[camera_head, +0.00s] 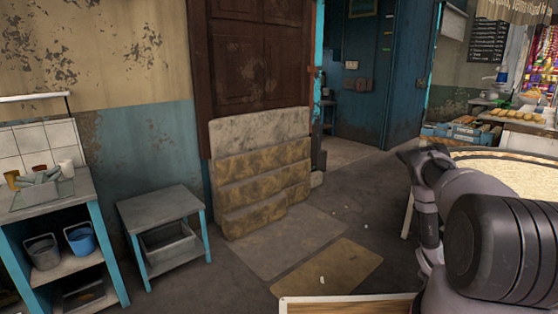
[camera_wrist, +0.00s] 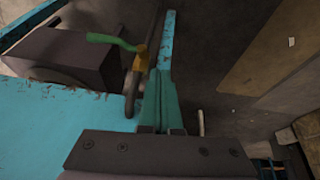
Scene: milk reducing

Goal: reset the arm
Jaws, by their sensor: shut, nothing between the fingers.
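My arm (camera_head: 455,190) reaches up from the lower right of the head view, with a dark ribbed section nearest the camera. Its far end is by the left edge of a round table, and I cannot make out the fingers there. In the wrist view my gripper (camera_wrist: 160,78) points away from the camera, its two teal fingers side by side with no gap. It is shut and holds nothing. A green lever (camera_wrist: 112,41) with a brass-coloured fitting (camera_wrist: 139,58) shows just beyond and left of the fingertips; I cannot tell how near.
The round table (camera_head: 505,172) stands at right, close to my arm. A small stool-table (camera_head: 160,207) and a shelf unit (camera_head: 95,225) stand at left. A wooden edge (camera_head: 345,304) shows at the bottom. The floor (camera_head: 350,215) between is mostly clear.

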